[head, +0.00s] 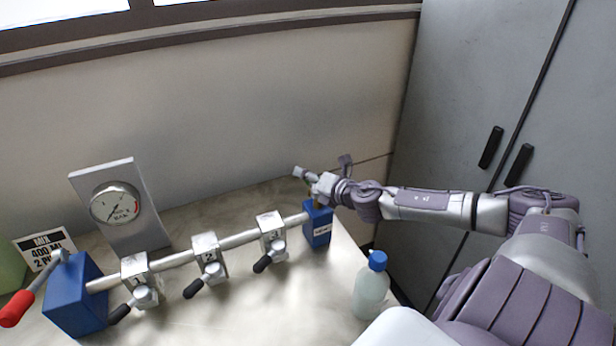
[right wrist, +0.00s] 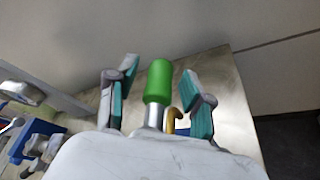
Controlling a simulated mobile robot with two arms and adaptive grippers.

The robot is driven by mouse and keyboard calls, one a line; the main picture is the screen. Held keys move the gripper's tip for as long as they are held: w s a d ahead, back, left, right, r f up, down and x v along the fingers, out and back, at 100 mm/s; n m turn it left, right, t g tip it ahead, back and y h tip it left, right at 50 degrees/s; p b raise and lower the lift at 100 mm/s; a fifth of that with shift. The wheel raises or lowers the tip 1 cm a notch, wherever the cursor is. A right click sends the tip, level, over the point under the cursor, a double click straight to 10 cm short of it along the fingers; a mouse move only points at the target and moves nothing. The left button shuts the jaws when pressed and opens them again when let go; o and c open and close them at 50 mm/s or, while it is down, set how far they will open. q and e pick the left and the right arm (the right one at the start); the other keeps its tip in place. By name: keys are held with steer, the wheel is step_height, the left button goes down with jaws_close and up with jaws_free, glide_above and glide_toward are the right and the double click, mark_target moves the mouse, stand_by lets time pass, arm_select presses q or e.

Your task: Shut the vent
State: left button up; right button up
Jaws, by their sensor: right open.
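The vent valve appears to be the blue block (head: 317,224) at the right end of the pipe; its small label is too blurred to read. A green handle (right wrist: 159,82) on a metal stem shows in the right wrist view, beside a small yellow hooked part (right wrist: 172,120). My right gripper (head: 322,168) is above the blue block. Its fingers are open, one on each side of the green handle, with a gap on both sides. In the head view the gripper mostly hides the handle. My left gripper is out of view.
The pipe (head: 240,239) carries three numbered valves with black handles. A gauge panel (head: 120,205) stands behind it. At the left are a blue block (head: 75,297) with a red handle and a sign (head: 45,249). A blue-capped bottle (head: 370,288) stands near the right table edge.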

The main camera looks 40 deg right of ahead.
jaws_close()
stand_by(0.3)
steer(key=shift+w, duration=0.1)
